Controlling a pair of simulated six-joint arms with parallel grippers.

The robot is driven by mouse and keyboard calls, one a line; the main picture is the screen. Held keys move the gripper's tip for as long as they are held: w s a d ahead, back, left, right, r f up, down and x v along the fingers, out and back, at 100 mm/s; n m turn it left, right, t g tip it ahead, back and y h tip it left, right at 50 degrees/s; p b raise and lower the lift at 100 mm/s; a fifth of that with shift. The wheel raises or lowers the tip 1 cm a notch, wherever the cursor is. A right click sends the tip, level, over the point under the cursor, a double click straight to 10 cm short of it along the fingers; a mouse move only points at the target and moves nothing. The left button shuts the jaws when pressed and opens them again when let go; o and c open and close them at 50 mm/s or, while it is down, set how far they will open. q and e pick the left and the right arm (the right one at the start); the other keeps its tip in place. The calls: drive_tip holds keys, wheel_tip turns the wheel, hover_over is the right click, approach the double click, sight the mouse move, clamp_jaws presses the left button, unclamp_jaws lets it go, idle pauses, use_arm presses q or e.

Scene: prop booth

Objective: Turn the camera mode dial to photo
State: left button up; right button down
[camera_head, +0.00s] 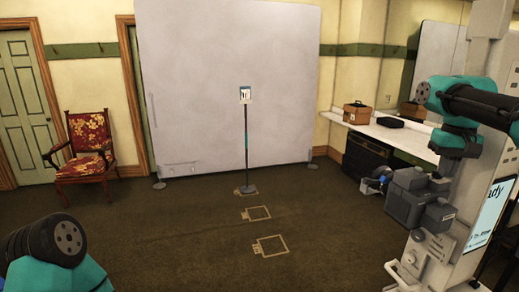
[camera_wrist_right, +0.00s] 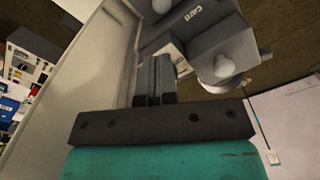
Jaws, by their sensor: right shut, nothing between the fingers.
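The grey camera (camera_head: 408,198) is mounted on the pale booth stand at the right of the head view. Its grey body also shows in the right wrist view (camera_wrist_right: 200,32), with the lettering "Card" on one part. A round grey part with a pale knob (camera_wrist_right: 224,68) shows there; I cannot tell if it is the mode dial, and no mode marks are readable. My right gripper (camera_wrist_right: 154,66) is shut and empty, its fingertips close beside the camera body; contact cannot be told. In the head view it is small beside the camera. My left gripper is out of view.
The pale booth stand (camera_head: 440,245) with a lit screen (camera_head: 490,215) is close around the right arm. A counter (camera_head: 400,133) holds a brown case (camera_head: 356,112). A slim stand (camera_head: 246,150) is before the grey backdrop (camera_head: 200,60). The middle floor is mostly clear.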

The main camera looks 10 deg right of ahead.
drive_tip(key=shift+a+f, duration=0.1)
drive_tip(key=shift+f, duration=0.6)
drive_tip(key=shift+w+a, duration=0.15)
drive_tip(key=shift+a, duration=0.15)
idle(0.8)
drive_tip(key=shift+s+a, duration=0.15)
drive_tip(key=shift+s, duration=0.1)
drive_tip(key=shift+r, duration=0.7)
wheel_tip(320, 180, up, 5)
drive_tip(key=shift+s+r, duration=0.1)
idle(0.4)
